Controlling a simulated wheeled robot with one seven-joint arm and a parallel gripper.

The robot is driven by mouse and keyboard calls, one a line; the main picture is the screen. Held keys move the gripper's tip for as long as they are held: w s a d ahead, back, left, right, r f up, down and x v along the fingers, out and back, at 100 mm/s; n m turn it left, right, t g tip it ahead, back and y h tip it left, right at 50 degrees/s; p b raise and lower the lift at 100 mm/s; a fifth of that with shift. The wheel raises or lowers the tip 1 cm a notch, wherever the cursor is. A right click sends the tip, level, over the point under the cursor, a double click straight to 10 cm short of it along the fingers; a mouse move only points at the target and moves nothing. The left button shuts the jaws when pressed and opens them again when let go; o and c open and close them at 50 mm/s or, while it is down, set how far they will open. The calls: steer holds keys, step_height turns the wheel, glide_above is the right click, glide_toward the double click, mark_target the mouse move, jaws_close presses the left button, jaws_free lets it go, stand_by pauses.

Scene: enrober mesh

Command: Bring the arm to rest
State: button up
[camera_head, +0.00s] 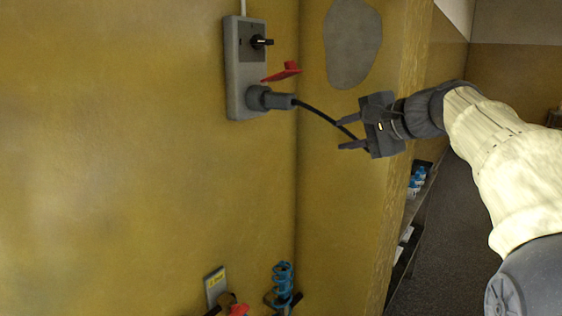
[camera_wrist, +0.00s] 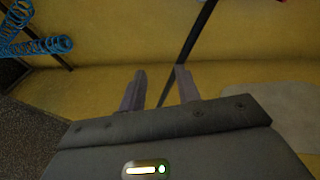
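My gripper (camera_head: 341,133) is at the right of the head view, in front of the yellow wall, its fingers pointing left. Its two fingers stand apart with a gap between them, which also shows in the wrist view (camera_wrist: 160,72). No object is held between them. A dark cable (camera_head: 318,114) runs from a plug (camera_head: 272,99) in the grey wall box toward the gripper. In the wrist view the cable (camera_wrist: 198,32) passes across the gap between the fingers; I cannot tell whether it touches them.
The grey box (camera_head: 235,75) on the wall has a black knob (camera_head: 261,42) and a red lever (camera_head: 283,72). A blue coiled hose (camera_head: 282,275) and a red-handled fitting (camera_head: 236,308) are low on the wall. A shelf with bottles (camera_head: 417,178) is behind, right. Dark floor (camera_head: 450,240) is open.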

steer(key=s+d+f+n+g+h+p, duration=0.1)
steer(key=s+f+g+h, duration=0.15)
steer(key=f, duration=0.85)
steer(key=s+f+n+g+h+p, duration=0.1)
steer(key=s+f+g+h, duration=0.15)
steer(key=f, duration=0.85)
steer(key=s+f+n+g+h+p, duration=0.1)
steer(key=s+f+n, duration=0.7)
steer(key=s+f, duration=0.8)
steer(key=g+h, duration=0.1)
steer(key=h, duration=0.1)
steer(key=shift+s+d+f+g+h+p, duration=0.3)
steer(key=shift+s+f+g+h+p, duration=0.05)
steer(key=shift+g+h+p, duration=0.05)
steer(key=shift+w, duration=0.1)
